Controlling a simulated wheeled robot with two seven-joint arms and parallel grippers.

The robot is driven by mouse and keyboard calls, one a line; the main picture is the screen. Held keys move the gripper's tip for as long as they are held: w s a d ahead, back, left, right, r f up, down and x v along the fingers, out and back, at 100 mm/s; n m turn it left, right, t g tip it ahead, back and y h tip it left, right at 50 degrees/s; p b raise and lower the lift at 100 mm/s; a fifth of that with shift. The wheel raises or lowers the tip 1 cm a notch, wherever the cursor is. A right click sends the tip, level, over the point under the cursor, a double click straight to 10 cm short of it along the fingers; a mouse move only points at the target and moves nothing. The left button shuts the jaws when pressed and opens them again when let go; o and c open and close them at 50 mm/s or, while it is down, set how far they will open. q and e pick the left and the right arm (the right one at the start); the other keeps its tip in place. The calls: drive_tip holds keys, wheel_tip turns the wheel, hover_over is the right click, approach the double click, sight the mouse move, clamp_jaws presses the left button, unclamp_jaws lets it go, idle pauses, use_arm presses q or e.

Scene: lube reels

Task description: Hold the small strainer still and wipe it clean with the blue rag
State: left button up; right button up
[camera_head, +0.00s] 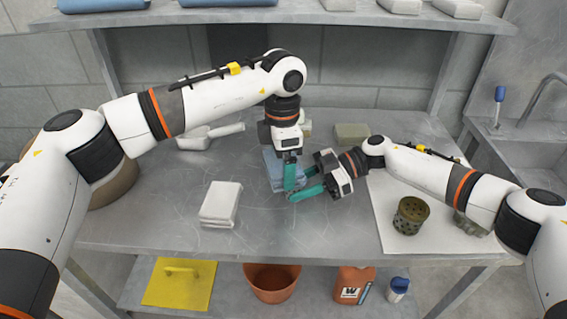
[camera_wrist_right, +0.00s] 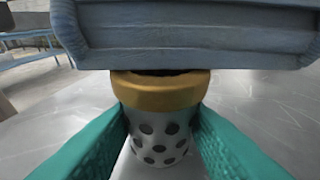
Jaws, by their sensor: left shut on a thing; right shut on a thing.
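The small strainer (camera_wrist_right: 158,128) is a grey perforated cup with a gold rim, and it stands upright between the teal fingers of my right gripper (camera_wrist_right: 160,145). My right gripper also shows in the head view (camera_head: 306,192), shut on the strainer, which is mostly hidden there. The folded blue rag (camera_head: 271,168) is at my left gripper (camera_head: 290,176), which is shut on it. In the right wrist view the rag (camera_wrist_right: 190,35) spans the space just above the strainer's rim; I cannot tell whether they touch.
A dirty perforated strainer (camera_head: 410,216) stands on a white mat (camera_head: 396,240) at the right, with another item partly behind my right arm. Folded white cloths (camera_head: 220,204) lie at the front left. A white scoop-like item (camera_head: 196,140) and a greenish block (camera_head: 352,133) lie further back.

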use_arm(q)
drive_tip(key=shift+r, duration=0.1)
drive_tip(key=s+a+r, duration=0.1)
drive_tip(key=a+r, duration=0.3)
drive_tip(key=r, duration=0.6)
drive_tip(key=shift+s+a, duration=0.25)
drive_tip(key=shift+a, duration=0.15)
use_arm(e)
drive_tip(key=o, duration=0.8)
drive_tip(key=shift+o, duration=0.2)
